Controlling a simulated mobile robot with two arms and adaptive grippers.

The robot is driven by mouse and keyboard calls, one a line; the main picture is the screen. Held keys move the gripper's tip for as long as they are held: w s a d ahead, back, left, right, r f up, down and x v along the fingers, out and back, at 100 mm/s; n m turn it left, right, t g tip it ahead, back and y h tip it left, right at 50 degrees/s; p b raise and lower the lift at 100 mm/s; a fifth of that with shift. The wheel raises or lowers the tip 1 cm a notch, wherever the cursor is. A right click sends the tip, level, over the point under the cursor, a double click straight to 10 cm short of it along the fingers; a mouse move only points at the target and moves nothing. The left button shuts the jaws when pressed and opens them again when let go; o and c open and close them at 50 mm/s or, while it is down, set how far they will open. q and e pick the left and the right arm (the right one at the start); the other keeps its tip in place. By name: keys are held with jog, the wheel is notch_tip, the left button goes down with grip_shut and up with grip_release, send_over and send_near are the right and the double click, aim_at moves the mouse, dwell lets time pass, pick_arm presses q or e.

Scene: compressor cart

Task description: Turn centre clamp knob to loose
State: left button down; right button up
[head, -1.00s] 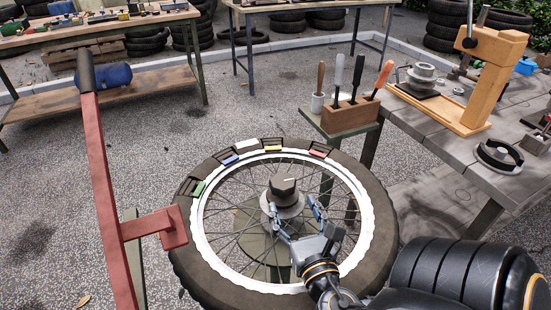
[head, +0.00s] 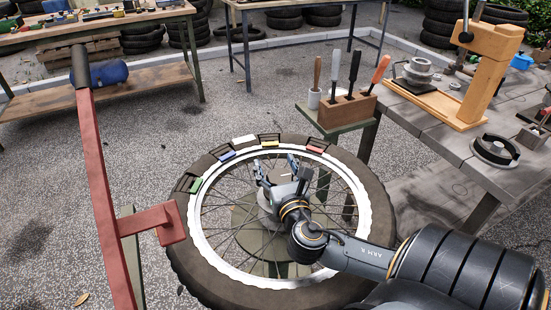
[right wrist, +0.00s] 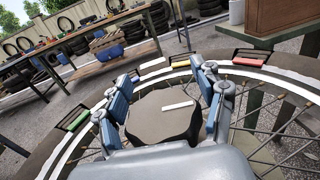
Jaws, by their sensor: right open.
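The centre clamp knob (right wrist: 150,118) is a dark, many-sided knob with a white line on its top, at the wheel's hub. In the head view the knob (head: 279,172) is partly hidden by my right gripper (head: 277,165). In the right wrist view the gripper (right wrist: 163,105) is open, with one blue-padded finger on each side of the knob. I cannot tell whether the pads touch it. The white line points to the right and slightly up in that view. My left gripper is not in view.
The spoked wheel with its black tyre (head: 188,250) lies flat around the hub. Coloured tabs, including a green one (head: 195,185) and a red one (head: 315,149), sit along its far rim. A red bar (head: 105,190) stands at left. A wooden tool block (head: 348,111) stands behind.

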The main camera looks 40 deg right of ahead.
jog(key=shift+c, duration=0.4)
jog(key=c, duration=0.9)
jog(key=shift+c, duration=0.5)
jog(key=shift+f, duration=0.15)
jog(key=shift+c, duration=0.5)
